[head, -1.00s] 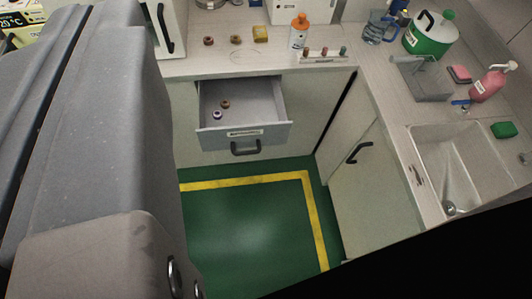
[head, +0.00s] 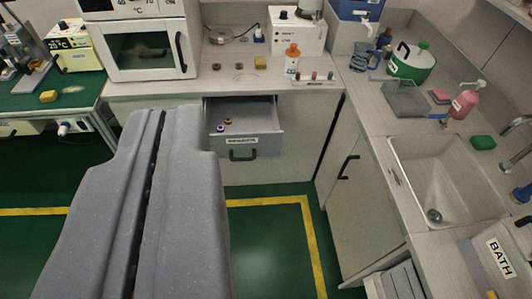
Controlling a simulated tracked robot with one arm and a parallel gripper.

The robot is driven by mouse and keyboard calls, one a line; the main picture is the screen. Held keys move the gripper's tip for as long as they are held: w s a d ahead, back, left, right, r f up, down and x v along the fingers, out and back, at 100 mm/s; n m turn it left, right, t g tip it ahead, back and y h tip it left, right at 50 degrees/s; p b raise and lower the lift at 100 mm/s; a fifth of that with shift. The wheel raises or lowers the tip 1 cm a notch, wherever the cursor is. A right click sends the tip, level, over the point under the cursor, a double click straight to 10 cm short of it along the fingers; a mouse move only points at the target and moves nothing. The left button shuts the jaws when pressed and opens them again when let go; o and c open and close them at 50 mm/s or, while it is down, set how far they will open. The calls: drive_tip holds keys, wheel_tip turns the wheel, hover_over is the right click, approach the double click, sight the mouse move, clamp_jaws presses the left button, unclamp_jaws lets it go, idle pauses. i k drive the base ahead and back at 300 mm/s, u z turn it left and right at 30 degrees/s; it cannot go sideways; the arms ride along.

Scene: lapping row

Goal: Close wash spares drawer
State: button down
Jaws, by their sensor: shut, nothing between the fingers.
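The drawer (head: 262,148) under the back counter is pulled open. It has a grey front with a white label, too small to read surely, and a dark bar handle (head: 243,156). Two small round parts (head: 223,124) lie inside near its left side. My gripper is not visible in the head view; a large grey link of my arm fills the lower left and stands just left of the drawer's front. The arm link covers part of the floor and cabinet left of the drawer.
A white oven (head: 140,45) and an orange-capped bottle (head: 292,60) stand on the back counter. The sink (head: 440,180) is in the right counter, above a cabinet door (head: 345,200). Green floor (head: 265,240) in front of the drawer is clear.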

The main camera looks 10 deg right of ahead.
sight(241, 116)
drive_tip(key=z, duration=0.25)
drive_tip(key=i, duration=1)
drive_tip(key=u, duration=0.05)
